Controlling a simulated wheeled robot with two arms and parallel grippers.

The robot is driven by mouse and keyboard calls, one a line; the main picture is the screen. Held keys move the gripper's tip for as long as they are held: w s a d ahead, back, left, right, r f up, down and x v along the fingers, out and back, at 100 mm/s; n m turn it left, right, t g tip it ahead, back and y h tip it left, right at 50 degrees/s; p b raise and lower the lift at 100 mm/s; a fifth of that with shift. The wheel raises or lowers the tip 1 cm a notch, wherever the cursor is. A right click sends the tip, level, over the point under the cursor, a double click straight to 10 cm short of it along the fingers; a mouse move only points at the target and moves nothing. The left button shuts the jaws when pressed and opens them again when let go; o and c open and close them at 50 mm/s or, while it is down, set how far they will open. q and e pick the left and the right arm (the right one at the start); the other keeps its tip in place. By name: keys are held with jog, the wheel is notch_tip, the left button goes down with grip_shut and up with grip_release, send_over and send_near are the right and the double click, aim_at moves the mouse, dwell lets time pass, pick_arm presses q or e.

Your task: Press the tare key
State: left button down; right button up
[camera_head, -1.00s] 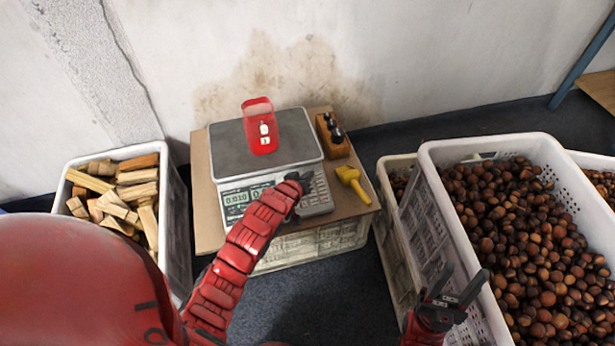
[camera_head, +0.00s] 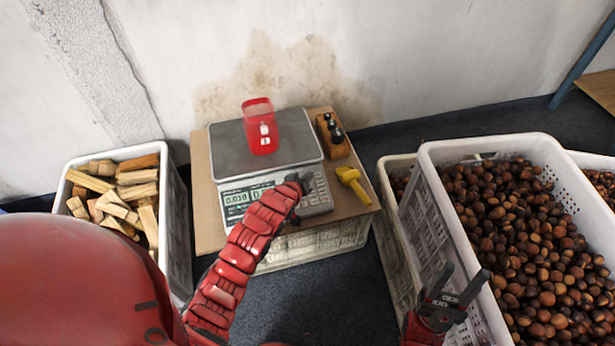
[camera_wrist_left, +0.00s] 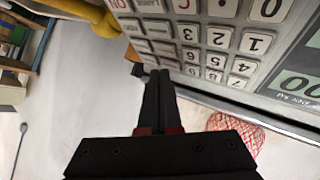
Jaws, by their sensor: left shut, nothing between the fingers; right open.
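The scale (camera_head: 300,203) stands on a board, with its display (camera_head: 236,198) at front left and its keypad (camera_head: 322,190) at front right. A red, see-through container (camera_head: 257,135) with a white mark sits on its grey pan (camera_head: 225,150). My left gripper (camera_head: 303,178) is shut and empty at the keypad, covering part of it. In the left wrist view its fingertips (camera_wrist_left: 160,73) are by the small keys at the keypad's edge (camera_wrist_left: 190,55); I cannot tell if they touch. The tare key's label is not readable. My right gripper (camera_head: 458,288) is open and empty beside the chestnut crate.
A wooden block with black knobs (camera_head: 330,137) and a yellow tool (camera_head: 352,183) lie right of the scale. A white crate of chestnuts (camera_head: 432,205) stands at right, a crate of wood pieces (camera_head: 177,205) at left. Open floor (camera_head: 315,295) lies in front.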

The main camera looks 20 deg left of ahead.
pick_arm(q)
jog(key=shift+w+f, duration=0.1)
jog(key=shift+f, duration=0.25)
dwell(0.7)
jog(key=shift+s+d+r+p, duration=0.1)
jog(key=shift+s+r+p, duration=0.15)
jog(key=shift+r+p, duration=0.55)
jog(key=r+p, duration=0.1)
jog(key=s+r+p, duration=0.1)
jog(key=r, duration=0.1)
jog(key=r+p, duration=0.1)
jog(key=p, duration=0.1)
jog(key=shift+s+d+r, duration=0.15)
jog(key=shift+d+r, duration=0.15)
jog(key=shift+d, duration=0.1)
dwell(1.5)
